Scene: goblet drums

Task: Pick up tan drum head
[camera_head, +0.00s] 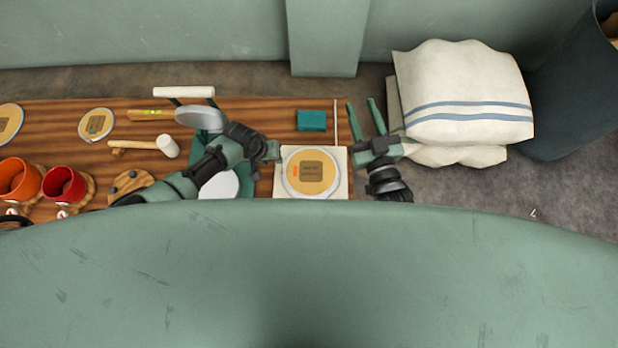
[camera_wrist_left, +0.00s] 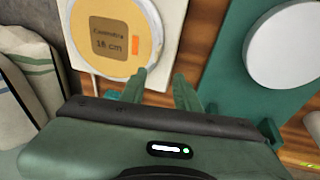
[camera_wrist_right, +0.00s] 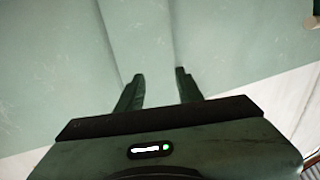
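A round tan drum head (camera_head: 311,166) with a pale rim and brown label lies on a white square board (camera_head: 341,190) at the table's right end. It also shows in the left wrist view (camera_wrist_left: 112,30), its label reading 18 cm. My left gripper (camera_wrist_left: 161,76) is open and empty, its fingertips by the drum head's edge; whether they touch it is unclear. In the head view my left gripper (camera_head: 274,150) is just left of the board. My right gripper (camera_head: 361,103) is open and empty, right of the board beside the table's end. Two similar tan discs (camera_head: 97,124) (camera_head: 10,122) lie far left.
A teal block (camera_head: 312,121) and thin rod (camera_head: 336,122) lie behind the board. A white disc (camera_wrist_left: 288,45) lies on a teal mat (camera_wrist_left: 238,75) nearby. A mallet (camera_head: 167,146), red cup (camera_head: 65,184) and orange cup (camera_head: 20,180) are left.

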